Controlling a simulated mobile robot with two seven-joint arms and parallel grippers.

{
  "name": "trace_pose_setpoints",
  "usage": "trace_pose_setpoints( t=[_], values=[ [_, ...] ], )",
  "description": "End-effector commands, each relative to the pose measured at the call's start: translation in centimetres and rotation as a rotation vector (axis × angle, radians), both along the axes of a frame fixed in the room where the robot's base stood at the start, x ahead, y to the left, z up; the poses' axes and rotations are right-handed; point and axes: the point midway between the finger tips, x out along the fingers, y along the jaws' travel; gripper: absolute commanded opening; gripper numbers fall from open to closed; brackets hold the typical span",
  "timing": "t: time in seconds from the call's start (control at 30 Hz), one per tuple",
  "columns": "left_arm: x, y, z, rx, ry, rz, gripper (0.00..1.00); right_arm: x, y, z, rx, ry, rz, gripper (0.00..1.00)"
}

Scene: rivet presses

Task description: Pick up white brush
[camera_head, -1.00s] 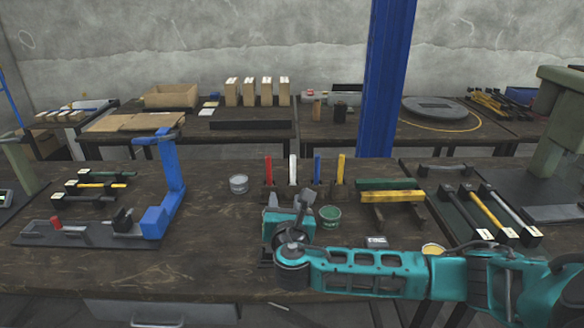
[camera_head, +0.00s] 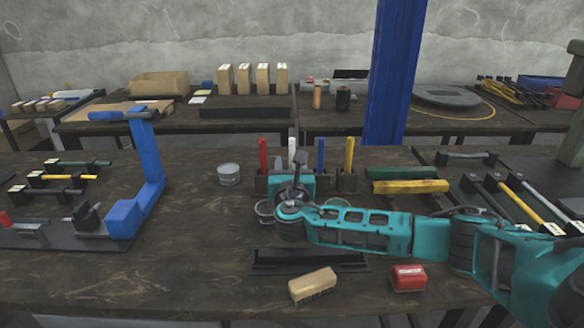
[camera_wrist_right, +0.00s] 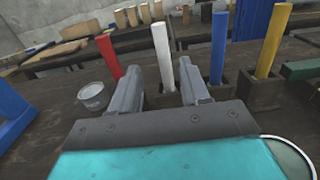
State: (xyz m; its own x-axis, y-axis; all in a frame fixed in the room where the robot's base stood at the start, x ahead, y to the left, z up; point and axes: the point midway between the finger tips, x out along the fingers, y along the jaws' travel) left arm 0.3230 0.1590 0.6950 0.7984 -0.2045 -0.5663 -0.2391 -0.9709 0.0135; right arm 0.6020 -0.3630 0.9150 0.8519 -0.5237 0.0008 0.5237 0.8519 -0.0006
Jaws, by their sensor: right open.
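The white brush (camera_head: 292,148) shows as an upright white handle in the rack, between a red handle (camera_head: 263,155) and a blue one (camera_head: 320,153). Its lower part is hidden behind my right gripper (camera_head: 288,165) in the head view. In the right wrist view the white brush (camera_wrist_right: 162,55) appears in the gap between the two grey fingers of my right gripper (camera_wrist_right: 160,75). The fingers are apart and hold nothing. I cannot tell whether the fingertips reach around the handle. My left gripper is out of view.
A yellow handle (camera_head: 349,155) stands right of the blue one. A grey can (camera_head: 229,174) stands left of the rack. Green and yellow bars (camera_head: 410,187) lie to the right. A black tray (camera_head: 275,262), tan brush (camera_head: 312,286) and red box (camera_head: 408,278) lie in front.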

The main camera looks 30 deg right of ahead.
Motion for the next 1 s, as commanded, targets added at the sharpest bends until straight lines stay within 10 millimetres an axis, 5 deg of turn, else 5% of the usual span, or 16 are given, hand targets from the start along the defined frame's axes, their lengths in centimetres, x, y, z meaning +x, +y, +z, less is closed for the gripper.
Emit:
trace_pose_setpoints(
  t=[0.5, 0.83, 1.0],
  values=[
    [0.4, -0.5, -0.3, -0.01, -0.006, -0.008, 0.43, 4.4, -3.3, 0.3, 0.002, 0.0, 0.0, 0.46],
    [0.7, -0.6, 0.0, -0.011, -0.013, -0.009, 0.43, 4.9, -3.6, 0.4, 0.002, 0.001, 0.002, 0.46],
    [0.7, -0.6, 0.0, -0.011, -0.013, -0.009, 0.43, 4.9, -3.6, 0.4, 0.002, 0.001, 0.001, 0.3]
  ],
)
